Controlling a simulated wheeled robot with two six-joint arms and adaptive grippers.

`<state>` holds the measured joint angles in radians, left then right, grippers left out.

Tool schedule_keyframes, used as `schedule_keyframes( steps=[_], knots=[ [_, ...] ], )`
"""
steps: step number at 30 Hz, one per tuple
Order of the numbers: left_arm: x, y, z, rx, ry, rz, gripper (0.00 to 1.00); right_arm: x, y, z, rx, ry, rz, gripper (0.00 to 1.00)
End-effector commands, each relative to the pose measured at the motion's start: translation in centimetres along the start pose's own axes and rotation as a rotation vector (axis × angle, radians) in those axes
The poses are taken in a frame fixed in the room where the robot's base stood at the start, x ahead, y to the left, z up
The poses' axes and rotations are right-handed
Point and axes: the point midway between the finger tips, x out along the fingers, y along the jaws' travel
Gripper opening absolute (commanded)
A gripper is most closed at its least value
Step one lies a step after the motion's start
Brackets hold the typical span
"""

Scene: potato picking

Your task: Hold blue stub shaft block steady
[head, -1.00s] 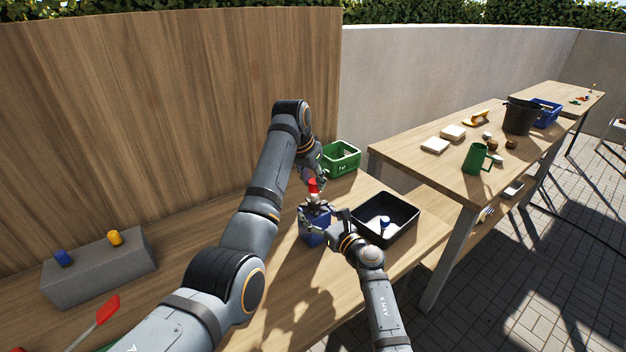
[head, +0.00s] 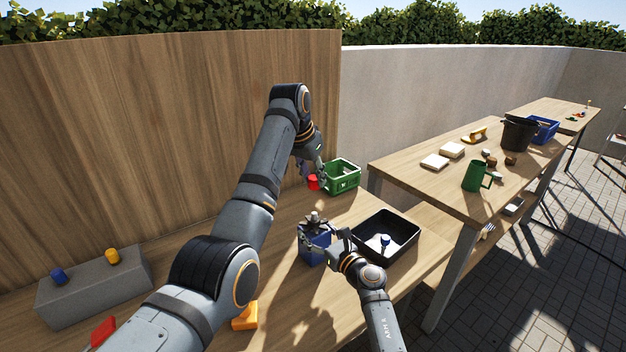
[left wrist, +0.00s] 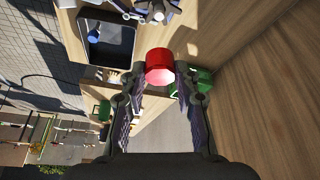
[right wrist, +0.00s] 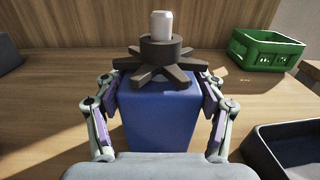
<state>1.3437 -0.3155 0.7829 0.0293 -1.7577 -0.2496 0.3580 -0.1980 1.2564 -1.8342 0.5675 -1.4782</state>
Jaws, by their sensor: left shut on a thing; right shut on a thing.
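The blue stub shaft block (head: 314,250) stands upright on the wooden bench. A dark star-shaped wheel with a pale shaft end (head: 314,219) sits on its top. In the right wrist view the blue block (right wrist: 158,115) fills the space between the fingers of my right gripper (right wrist: 158,128), which is shut on it from both sides. My left gripper (head: 312,176) is shut on a red cylindrical piece (head: 313,183), held above the bench near the green crate. The red piece also shows between the fingers in the left wrist view (left wrist: 160,66).
A black tray (head: 398,216) holding a small blue-topped piece lies right of the block. A green crate (head: 345,188) stands behind. A grey stand (head: 88,311) with blue and orange pieces is at left. An orange piece (head: 245,321) lies in front, partly hidden by my left arm.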

Motion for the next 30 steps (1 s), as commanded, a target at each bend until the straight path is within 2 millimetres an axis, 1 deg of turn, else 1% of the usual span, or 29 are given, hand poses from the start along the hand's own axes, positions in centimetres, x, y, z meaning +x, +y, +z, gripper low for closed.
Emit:
schedule_keyframes(
  steps=[3,4,9,17,18,26,28,30],
  knots=[
    [0.01,0.00,0.00,0.000,0.000,0.000,0.00,-0.03,0.02,-0.12,0.000,0.002,0.000,0.13],
    [0.01,0.00,0.00,0.000,0.000,0.000,0.00,-0.03,0.02,-0.12,0.000,0.002,0.000,0.74],
    [0.02,0.00,-0.01,0.000,0.001,0.000,0.00,-0.02,0.01,-0.08,0.000,0.001,0.000,0.97],
    [0.02,0.01,-0.01,0.001,0.001,0.000,0.00,-0.01,0.00,-0.03,0.000,0.001,0.000,0.97],
    [0.02,0.02,-0.01,0.001,0.001,0.000,0.00,-0.01,0.00,-0.02,0.000,0.000,0.000,1.00],
    [0.02,0.02,-0.01,0.001,0.001,0.000,0.00,0.00,0.00,-0.01,0.000,0.000,0.000,1.00],
    [0.02,0.02,-0.01,0.001,0.001,0.000,0.00,-0.16,-0.01,-0.04,0.000,0.000,0.000,1.00],
    [0.02,0.02,-0.01,0.001,0.001,0.000,0.00,-0.81,-0.04,-0.09,-0.001,0.000,-0.001,1.00]
  ],
)
